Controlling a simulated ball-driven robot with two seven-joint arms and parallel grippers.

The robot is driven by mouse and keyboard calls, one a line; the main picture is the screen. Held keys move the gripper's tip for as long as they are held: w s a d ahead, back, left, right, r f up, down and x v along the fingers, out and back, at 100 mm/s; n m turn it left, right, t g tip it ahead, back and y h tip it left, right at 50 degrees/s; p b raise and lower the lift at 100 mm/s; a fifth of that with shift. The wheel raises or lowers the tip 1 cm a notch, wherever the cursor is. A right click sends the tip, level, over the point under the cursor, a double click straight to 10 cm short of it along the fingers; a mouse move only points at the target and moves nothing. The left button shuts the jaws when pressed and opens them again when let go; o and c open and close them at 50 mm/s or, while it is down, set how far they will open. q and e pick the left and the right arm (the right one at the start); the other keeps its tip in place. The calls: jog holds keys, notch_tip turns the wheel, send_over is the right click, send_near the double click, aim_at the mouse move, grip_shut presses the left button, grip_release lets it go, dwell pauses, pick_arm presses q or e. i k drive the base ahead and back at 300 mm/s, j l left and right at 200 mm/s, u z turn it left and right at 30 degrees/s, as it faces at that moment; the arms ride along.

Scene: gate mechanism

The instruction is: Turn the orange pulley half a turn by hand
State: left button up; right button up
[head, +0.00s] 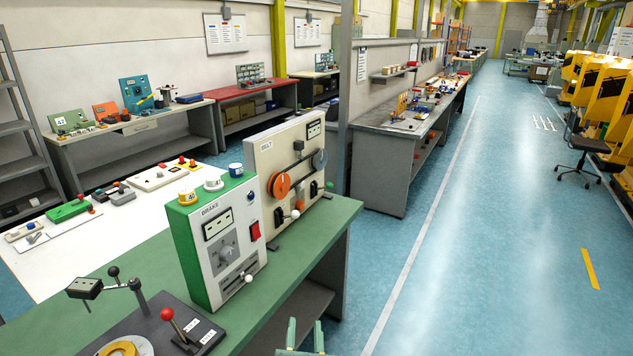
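The orange pulley (279,186) is a round disc on the front of the cream panel (262,152) marked BELT. A grey pulley (320,160) sits to its upper right, and a dark belt runs between them. My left gripper (305,338) shows at the bottom edge, with two pale green fingers standing apart and nothing seen between them. It is well below the orange pulley and in front of the green bench, not touching the panel. My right gripper is not in view.
The green-sided BRAKE box (211,243) stands on the green bench (335,222), left of and nearer than the BELT panel. A dark base with a red-knobbed lever (168,315) is at the near left.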

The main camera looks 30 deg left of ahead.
aim_at(282, 185)
jog(key=i+l+u, duration=0.1)
jog(key=i+u, duration=0.2)
jog(key=i, duration=0.2)
jog(key=i+l+u, duration=0.3)
jog(key=i, duration=0.25)
jog(key=i+l+u, duration=0.3)
jog(key=i, duration=0.15)
jog(key=i+l+u, duration=1.05)
jog(key=l, duration=0.3)
jog(key=k, duration=0.05)
